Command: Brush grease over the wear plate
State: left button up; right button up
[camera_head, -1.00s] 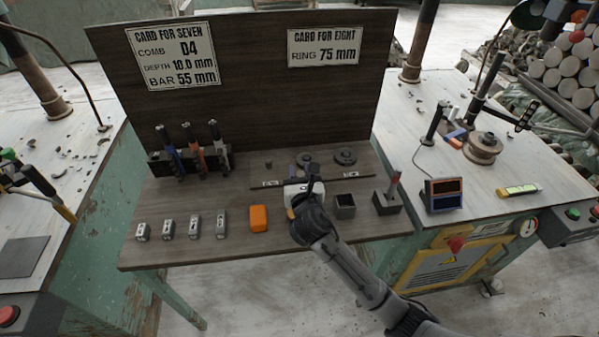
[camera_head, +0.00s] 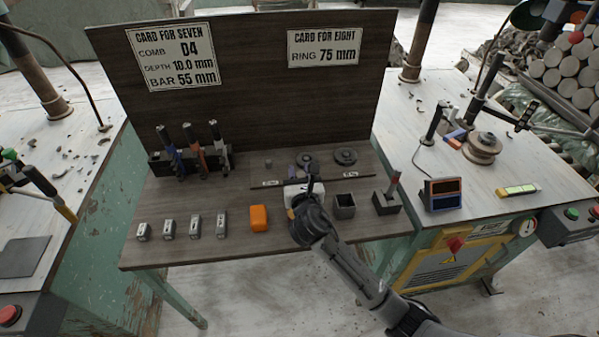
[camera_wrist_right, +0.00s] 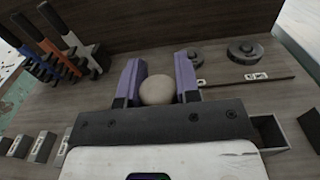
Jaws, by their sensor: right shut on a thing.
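My right gripper (camera_head: 314,182) is over the back middle of the wooden bench, seen from behind its wrist. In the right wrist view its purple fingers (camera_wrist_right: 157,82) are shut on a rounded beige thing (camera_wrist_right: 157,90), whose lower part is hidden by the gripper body. A red-handled tool (camera_head: 394,184), perhaps the brush, stands in a dark block (camera_head: 387,205) right of the gripper. An open dark box (camera_head: 344,206) is between them; its contents are unclear. A flat grey plate (camera_head: 22,257), possibly the wear plate, lies on the left table. My left gripper is not in view.
Several handled tools (camera_head: 193,155) stand in a rack at the back left. Small metal blocks (camera_head: 194,228) and an orange box (camera_head: 259,217) line the front. Dark rings (camera_head: 345,156) lie behind the gripper. An upright board (camera_head: 250,80) closes the back.

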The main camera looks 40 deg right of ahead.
jog(key=shift+f+p, duration=0.1)
jog(key=shift+p, duration=0.2)
dwell(0.8)
dwell(0.4)
notch_tip(320, 180, up, 7)
jog(key=p, duration=0.9)
dwell(0.4)
dwell(0.5)
